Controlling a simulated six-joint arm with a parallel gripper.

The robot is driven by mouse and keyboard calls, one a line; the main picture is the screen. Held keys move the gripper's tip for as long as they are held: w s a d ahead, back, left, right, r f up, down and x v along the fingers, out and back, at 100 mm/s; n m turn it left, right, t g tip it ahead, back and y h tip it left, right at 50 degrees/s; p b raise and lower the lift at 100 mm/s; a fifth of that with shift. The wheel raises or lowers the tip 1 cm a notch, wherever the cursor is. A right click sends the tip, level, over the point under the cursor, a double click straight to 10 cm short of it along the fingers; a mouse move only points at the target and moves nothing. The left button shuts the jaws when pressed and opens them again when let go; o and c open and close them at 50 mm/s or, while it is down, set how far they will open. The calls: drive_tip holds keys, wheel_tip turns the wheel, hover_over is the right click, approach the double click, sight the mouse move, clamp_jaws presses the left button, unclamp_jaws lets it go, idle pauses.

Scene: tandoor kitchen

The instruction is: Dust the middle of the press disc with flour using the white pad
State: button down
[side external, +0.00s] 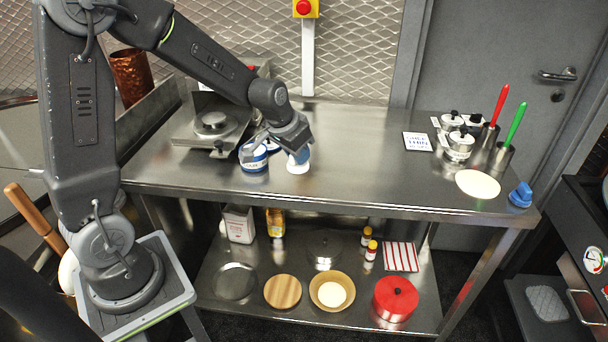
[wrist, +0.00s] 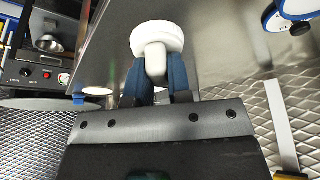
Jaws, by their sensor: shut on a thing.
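My gripper (side external: 297,147) is shut on the handle of the white pad (side external: 298,166), just right of a blue-and-white tub (side external: 254,158). In the wrist view the pad (wrist: 157,35) is a round white head, with its stem between my two blue fingers (wrist: 157,80). I cannot tell whether the pad touches the table. The press (side external: 185,130) stands at the table's left, with a round steel disc (side external: 213,123) on its plate. The pad is to the right of the disc, apart from it. Any flour in the tub is hidden.
The steel table (side external: 350,170) is clear in the middle. At its right are a sign card (side external: 418,142), lidded pots (side external: 459,143), red and green handled tools, a pale flat round (side external: 478,183) and a blue object (side external: 521,194). The lower shelf holds bowls and jars.

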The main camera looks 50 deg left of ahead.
drive_tip(key=a+r+n+y, duration=0.1)
drive_tip(key=a+r+n, duration=0.2)
drive_tip(key=a, duration=0.7)
drive_tip(key=a+r+n+y, duration=0.1)
drive_tip(key=a+r+n, duration=0.1)
drive_tip(key=a, duration=0.8)
drive_tip(key=s+a+r+n+g+y, duration=0.15)
drive_tip(key=s+a, duration=0.25)
drive_tip(key=a, duration=0.4)
drive_tip(key=s+a+r+n+h, duration=0.1)
drive_tip(key=s+a+r+n, duration=0.2)
drive_tip(key=s+a, duration=0.3)
drive_tip(key=shift+m+y, duration=0.25)
drive_tip(key=shift+d+x, duration=0.15)
drive_tip(key=shift+x, duration=1.4)
drive_tip(key=shift+d+x, duration=0.15)
drive_tip(key=shift+x, duration=1.35)
drive_tip(key=shift+w+d+f, duration=0.15)
drive_tip(key=shift+d+f, duration=0.05)
drive_tip(key=shift+f, duration=0.3)
drive_tip(key=shift+w+d+f, duration=0.2)
drive_tip(key=shift+d+f, duration=0.05)
drive_tip(key=shift+f, duration=0.3)
drive_tip(key=shift+w+d, duration=2.05)
drive_tip(key=shift+d, duration=0.05)
drive_tip(key=s+a, duration=0.5)
drive_tip(key=shift+s+a, duration=0.1)
wheel_tip(320, 180, up, 8)
drive_tip(key=shift+r, duration=0.1)
